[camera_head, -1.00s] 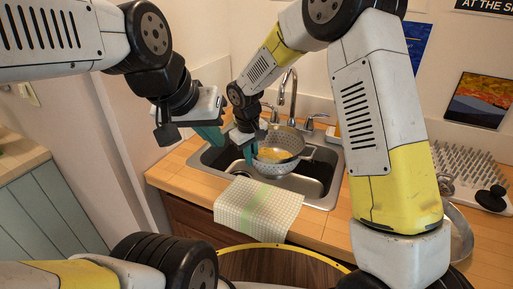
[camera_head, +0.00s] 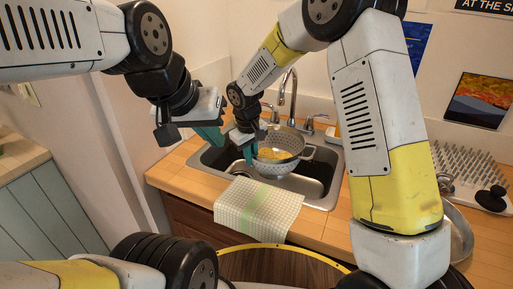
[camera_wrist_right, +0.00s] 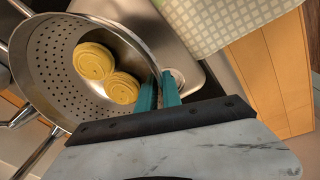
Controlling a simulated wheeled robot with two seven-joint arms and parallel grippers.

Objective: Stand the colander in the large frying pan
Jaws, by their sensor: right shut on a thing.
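The grey perforated metal colander (camera_head: 284,167) is over the sink, with yellow pasta nests inside. The right wrist view shows its holed wall (camera_wrist_right: 58,62) and two of the nests (camera_wrist_right: 95,60). My right gripper (camera_head: 248,153) is shut on the colander's rim; its teal fingers (camera_wrist_right: 158,92) meet the rim in the wrist view. My left gripper (camera_head: 210,136) hangs to the left, apart from the colander; its fingers overlap, so its opening is unclear. A round metal pan (camera_head: 462,236), perhaps the large frying pan, sits on the right counter, mostly hidden behind my right arm.
The colander is above the steel sink (camera_head: 316,188), in front of the tap (camera_head: 291,92). A checked towel (camera_head: 257,207) hangs over the counter's front edge. A spiked drying rack (camera_head: 470,170) with a black item (camera_head: 491,198) stands at the right.

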